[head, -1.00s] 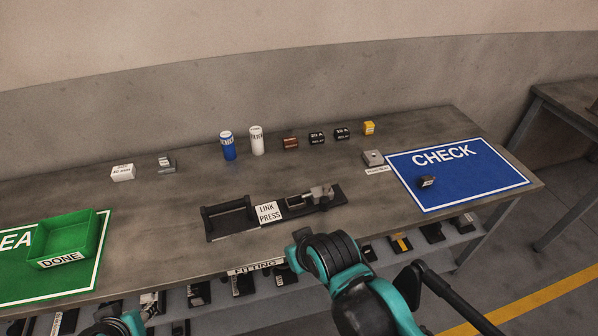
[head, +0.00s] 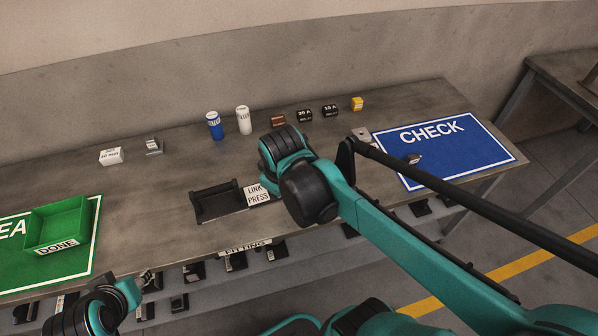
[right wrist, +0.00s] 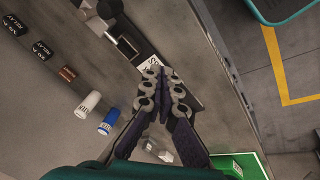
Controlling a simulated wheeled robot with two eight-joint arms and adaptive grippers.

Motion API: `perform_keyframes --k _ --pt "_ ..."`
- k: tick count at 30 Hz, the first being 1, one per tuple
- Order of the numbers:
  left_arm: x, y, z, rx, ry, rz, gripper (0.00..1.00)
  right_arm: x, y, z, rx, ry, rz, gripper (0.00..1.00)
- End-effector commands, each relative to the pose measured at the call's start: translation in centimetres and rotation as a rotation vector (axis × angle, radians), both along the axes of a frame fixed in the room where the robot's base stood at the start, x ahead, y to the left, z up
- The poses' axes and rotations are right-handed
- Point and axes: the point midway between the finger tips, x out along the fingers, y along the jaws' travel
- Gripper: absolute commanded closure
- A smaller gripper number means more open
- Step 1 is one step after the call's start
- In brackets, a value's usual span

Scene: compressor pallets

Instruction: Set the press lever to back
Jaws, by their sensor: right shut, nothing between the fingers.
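The link press lies on the workbench. Its black framed end (head: 217,205) and white LINK PRESS label (head: 258,195) show in the head view, but my right arm hides its metal part. In the right wrist view the press's dark base and grey metal part (right wrist: 128,45) lie at the upper middle, above the label (right wrist: 152,66). I cannot tell the lever's position. My right gripper (right wrist: 165,76) is shut and empty, with its tips over the press near the label. The head view hides it behind my arm.
A blue can (head: 215,126), a white can (head: 243,120) and several small blocks stand along the back. A blue CHECK mat (head: 460,165) is right, with a small dark part on it. A green DONE bin (head: 82,222) is left.

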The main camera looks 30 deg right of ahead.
Motion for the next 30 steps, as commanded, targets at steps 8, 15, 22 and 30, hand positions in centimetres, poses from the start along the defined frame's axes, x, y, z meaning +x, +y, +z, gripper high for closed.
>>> perform_keyframes --k 8,15,22,30 --pt "0.0 0.0 5.5 0.000 0.000 0.000 0.60 6.1 -2.2 1.9 -0.169 0.333 0.399 1.00" --pt "0.0 0.0 7.1 0.000 0.000 0.000 0.60 8.2 -3.2 0.8 -0.204 0.494 0.588 1.00" --pt "0.0 0.0 7.1 0.000 0.000 0.000 0.60 8.5 -3.3 0.4 -0.206 0.519 0.619 1.00" --pt "0.0 0.0 7.0 0.000 0.000 0.000 0.60 8.4 -3.4 0.1 -0.205 0.517 0.617 1.00"
